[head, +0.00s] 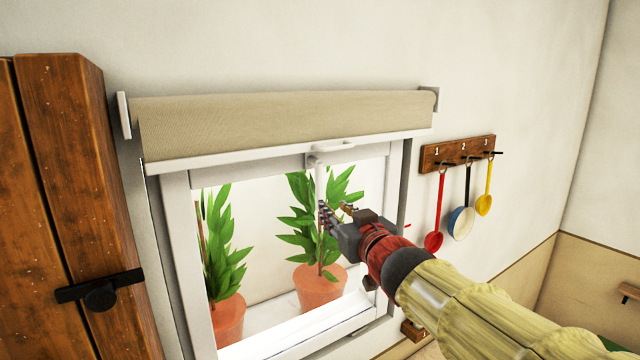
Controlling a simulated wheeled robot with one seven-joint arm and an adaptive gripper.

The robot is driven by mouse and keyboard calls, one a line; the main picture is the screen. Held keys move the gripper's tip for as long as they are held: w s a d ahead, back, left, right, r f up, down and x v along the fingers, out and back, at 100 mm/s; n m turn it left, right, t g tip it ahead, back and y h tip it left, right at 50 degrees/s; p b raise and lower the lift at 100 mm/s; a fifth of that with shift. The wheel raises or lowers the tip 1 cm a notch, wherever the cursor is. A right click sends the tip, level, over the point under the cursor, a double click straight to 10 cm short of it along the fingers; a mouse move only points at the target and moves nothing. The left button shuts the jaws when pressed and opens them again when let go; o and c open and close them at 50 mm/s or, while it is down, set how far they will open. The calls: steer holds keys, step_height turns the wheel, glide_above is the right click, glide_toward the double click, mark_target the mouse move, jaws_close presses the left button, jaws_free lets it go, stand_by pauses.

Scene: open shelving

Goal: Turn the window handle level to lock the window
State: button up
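The white window handle (320,178) is mounted at the top of the window frame (178,240), under the rolled blind. Its lever hangs down, roughly upright in the picture, from a round base. My gripper (334,210) is in front of the window at the lower end of the lever. Its dark fingers look spread apart, with a gap between them. I cannot tell whether a finger touches the lever, since the lever's lower end is hidden or merges with the fingertips.
A beige roller blind (285,122) with a small pull bar (334,147) sits above the handle. Two potted plants (228,318) (318,288) stand behind the window. A hook rack (457,153) with utensils hangs to the right. A wooden shutter (70,200) is at left.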

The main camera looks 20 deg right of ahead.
mark_target(320, 195)
steer(key=shift+y, duration=0.5)
steer(key=shift+w+a+r+p, duration=0.1)
steer(key=shift+w+a+r, duration=0.2)
steer(key=shift+w, duration=0.95)
steer(key=shift+w+a+r+p, duration=0.1)
steer(key=shift+w+a+r, duration=0.2)
steer(key=shift+w, duration=0.95)
steer(key=shift+w+a+r+p, duration=0.15)
steer(key=shift+w+a, duration=0.2)
steer(key=shift+w, duration=0.9)
jaws_close()
